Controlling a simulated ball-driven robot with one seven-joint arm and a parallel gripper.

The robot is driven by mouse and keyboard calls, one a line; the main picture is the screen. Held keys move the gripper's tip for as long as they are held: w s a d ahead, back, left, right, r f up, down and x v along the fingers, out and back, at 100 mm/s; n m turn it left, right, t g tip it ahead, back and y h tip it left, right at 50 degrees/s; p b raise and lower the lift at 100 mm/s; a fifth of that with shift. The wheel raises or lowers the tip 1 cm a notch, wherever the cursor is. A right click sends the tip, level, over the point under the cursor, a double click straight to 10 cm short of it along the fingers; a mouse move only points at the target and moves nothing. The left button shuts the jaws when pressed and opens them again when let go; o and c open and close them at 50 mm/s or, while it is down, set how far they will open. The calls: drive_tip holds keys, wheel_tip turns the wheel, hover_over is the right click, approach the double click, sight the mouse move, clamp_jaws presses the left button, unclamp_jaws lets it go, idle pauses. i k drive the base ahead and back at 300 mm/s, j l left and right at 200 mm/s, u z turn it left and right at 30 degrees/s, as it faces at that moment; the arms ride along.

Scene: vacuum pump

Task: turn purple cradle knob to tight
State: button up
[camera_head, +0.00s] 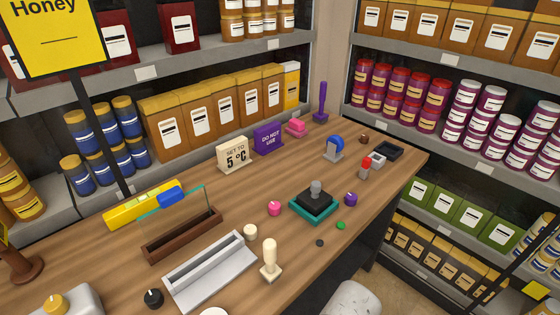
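A small round purple knob (351,199) stands on the wooden counter (300,265), just right of a teal square base (314,208) that carries a black block with a grey knob (316,188). I cannot tell whether the purple knob is fixed to a cradle, and no tight marking is readable on it. A tall purple upright piece (320,101) stands at the far end of the counter. My gripper is not in view. A pale rounded shape at the bottom edge is cut off, and I cannot tell what it is.
Pink (274,208), cream (250,232) and green (341,225) pieces sit close by. A cream-handled piece (269,261), a grey tray (211,270) and a brown trough (182,234) stand to the left. A blue-topped stand (334,148) is behind. Stocked shelves line both walls.

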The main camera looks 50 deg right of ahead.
sight(351, 198)
drive_tip(key=z, duration=1.15)
